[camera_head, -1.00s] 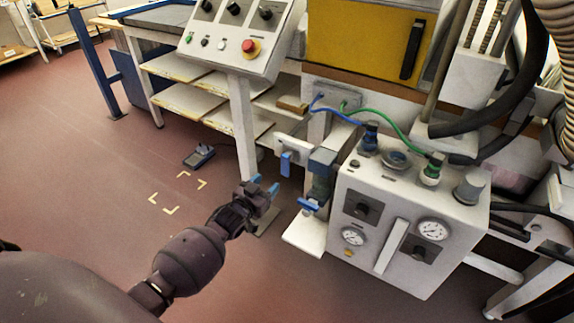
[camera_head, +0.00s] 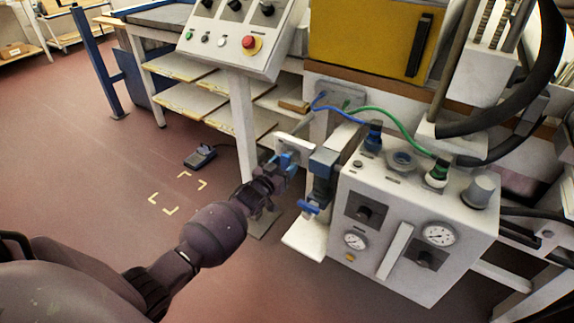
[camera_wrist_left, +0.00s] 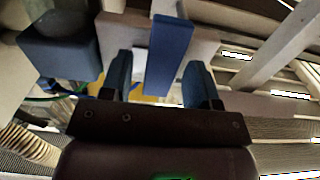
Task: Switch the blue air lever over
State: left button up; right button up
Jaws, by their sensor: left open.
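The blue air lever (camera_head: 289,158) hangs on a white plate (camera_head: 293,144) left of the white control box. My left gripper (camera_head: 280,166) is at this lever, with its fingers open. In the left wrist view the lever (camera_wrist_left: 170,50) is a flat blue bar. It reaches down between the two separate finger pads of my left gripper (camera_wrist_left: 160,80), with a gap on each side. In the head view the fingers partly hide the lever. My right gripper is not in view.
A dark blue block (camera_head: 323,172) with a small blue handle (camera_head: 309,207) is just right of the lever. A console post (camera_head: 242,125) is close on the left. Blue and green hoses run above.

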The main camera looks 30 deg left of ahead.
pick_arm(q)
jog(key=shift+w, duration=0.55)
jog(key=shift+c, duration=0.4)
grip_shut()
